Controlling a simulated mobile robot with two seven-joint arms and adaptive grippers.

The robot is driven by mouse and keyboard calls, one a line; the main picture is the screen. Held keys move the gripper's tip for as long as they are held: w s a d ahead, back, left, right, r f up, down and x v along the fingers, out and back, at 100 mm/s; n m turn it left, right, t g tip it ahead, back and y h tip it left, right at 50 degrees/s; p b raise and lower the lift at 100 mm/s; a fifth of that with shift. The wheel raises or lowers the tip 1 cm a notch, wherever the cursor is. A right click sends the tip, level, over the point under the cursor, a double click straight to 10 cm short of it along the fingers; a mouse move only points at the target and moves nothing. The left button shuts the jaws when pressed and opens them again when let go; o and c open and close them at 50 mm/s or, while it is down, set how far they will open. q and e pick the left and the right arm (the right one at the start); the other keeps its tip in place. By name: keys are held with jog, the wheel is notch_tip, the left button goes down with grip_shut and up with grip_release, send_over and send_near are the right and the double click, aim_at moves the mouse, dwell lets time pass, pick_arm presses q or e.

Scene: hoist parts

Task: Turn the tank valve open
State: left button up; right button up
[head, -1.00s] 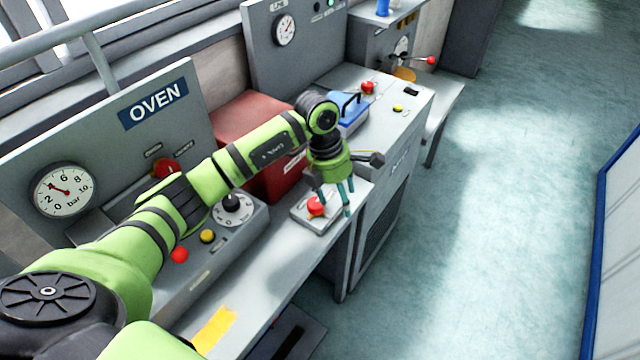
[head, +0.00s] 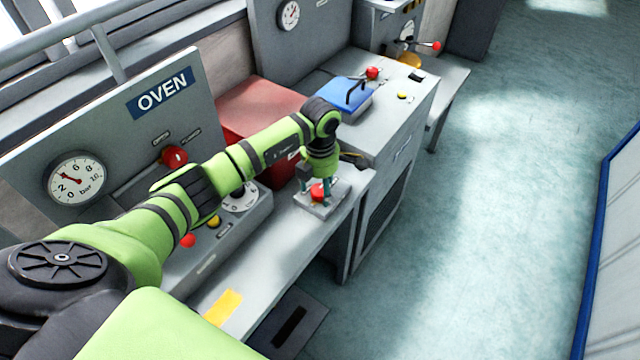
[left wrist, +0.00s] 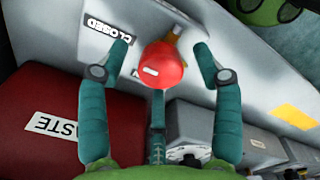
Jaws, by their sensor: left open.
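The tank valve shows as a red knob (head: 318,192) on a small grey plate (head: 330,207) at the end of the bench. In the left wrist view the red knob (left wrist: 163,65) carries a short white mark, and a label beside it reads CLOSED (left wrist: 107,37). My left gripper (head: 315,188) points down over the knob. In the left wrist view its teal fingers (left wrist: 165,62) are spread open on either side of the knob, with gaps that look clear; contact cannot be told. My right gripper is not in view.
A red bin (head: 262,110) marked WASTE in the wrist view stands behind the arm. The OVEN panel (head: 150,120) with a pressure gauge (head: 76,180) is at left. A grey cabinet (head: 385,150) with a blue lid (head: 343,95) stands beyond. The floor at right is clear.

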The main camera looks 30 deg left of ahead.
pick_arm(q)
jog(key=c, duration=0.9)
jog(key=shift+c, duration=1.2)
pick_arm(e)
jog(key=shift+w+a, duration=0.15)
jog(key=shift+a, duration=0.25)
